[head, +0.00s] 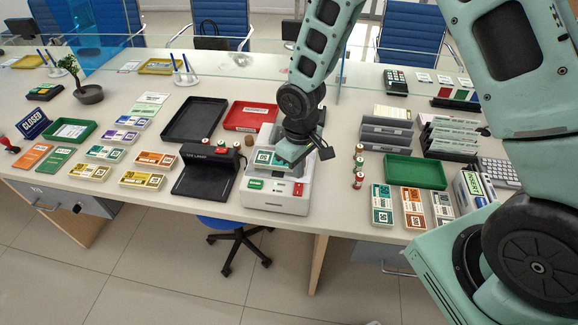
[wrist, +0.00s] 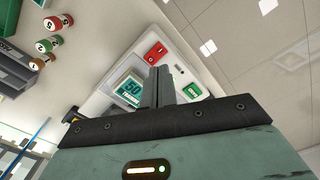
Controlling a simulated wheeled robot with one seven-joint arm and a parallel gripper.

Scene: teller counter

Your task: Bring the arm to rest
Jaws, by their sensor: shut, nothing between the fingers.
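My gripper (head: 299,165) is low over the white note-counting machine (head: 271,203) at the middle of the counter. In the wrist view its two fingers (wrist: 159,82) are together with nothing between them. A teal banknote bundle (head: 264,158) marked 50 lies in the top of the machine, beside the fingers; it also shows in the wrist view (wrist: 129,90). I cannot tell whether the fingertips touch the machine. My arm reaches down from the top of the head view.
A black UV lamp device (head: 208,172) stands left of the machine. Black (head: 195,120) and red (head: 250,116) trays lie behind. Several coin rolls (head: 358,180) and a green tray (head: 414,171) are to the right. A glass screen (head: 230,60) runs along the back.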

